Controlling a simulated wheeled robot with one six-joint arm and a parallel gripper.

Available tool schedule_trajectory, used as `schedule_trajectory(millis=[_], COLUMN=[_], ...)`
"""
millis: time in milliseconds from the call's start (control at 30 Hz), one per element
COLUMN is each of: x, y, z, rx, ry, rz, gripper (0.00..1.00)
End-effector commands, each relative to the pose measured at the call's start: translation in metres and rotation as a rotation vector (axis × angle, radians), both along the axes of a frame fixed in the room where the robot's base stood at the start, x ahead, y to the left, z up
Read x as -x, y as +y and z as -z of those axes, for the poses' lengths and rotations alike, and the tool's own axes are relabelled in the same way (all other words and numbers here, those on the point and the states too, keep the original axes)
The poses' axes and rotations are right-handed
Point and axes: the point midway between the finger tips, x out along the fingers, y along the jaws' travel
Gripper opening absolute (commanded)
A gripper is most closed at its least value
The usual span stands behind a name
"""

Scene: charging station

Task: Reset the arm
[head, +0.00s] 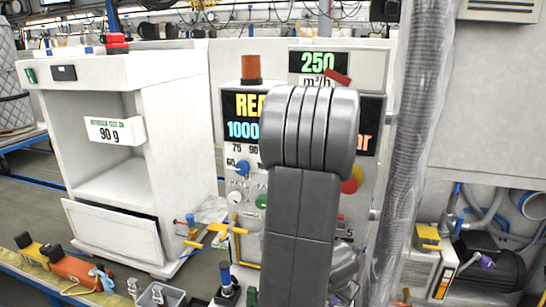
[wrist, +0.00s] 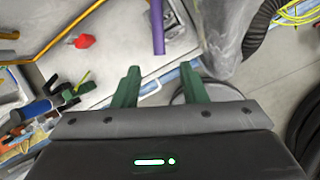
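My arm (head: 305,170) stands upright in the middle of the head view and covers part of the control panel (head: 240,190). In the wrist view my gripper (wrist: 160,88) shows two green fingers set wide apart, with nothing between them. It is open and empty above a pale surface. My gripper cannot be clearly made out in the head view.
A white cabinet (head: 165,120) stands at the left. A grey ribbed hose (head: 405,150) runs vertically just right of my arm. A purple rod (wrist: 157,25) and a red part (wrist: 84,41) lie beyond my fingers. Tools lie at the front left.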

Motion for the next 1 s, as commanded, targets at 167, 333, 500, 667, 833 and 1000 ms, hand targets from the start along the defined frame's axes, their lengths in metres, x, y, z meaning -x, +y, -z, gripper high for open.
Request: schedule_trajectory(millis=[167, 333, 500, 667, 833, 1000], x=[0.009, 0.018, 0.018, 0.010, 0.002, -0.007], y=[0.004, 0.007, 0.007, 0.004, 0.000, -0.003], z=[-0.028, -0.049, -0.038, -0.017, 0.004, 0.025], rx=[0.001, 0.000, 0.000, 0.000, 0.000, 0.000], ry=[-0.001, 0.000, 0.001, 0.001, 0.001, 0.001], rz=[0.000, 0.000, 0.000, 0.000, 0.000, 0.001], gripper=[0.39, 0.39, 0.39, 0.39, 0.39, 0.39])
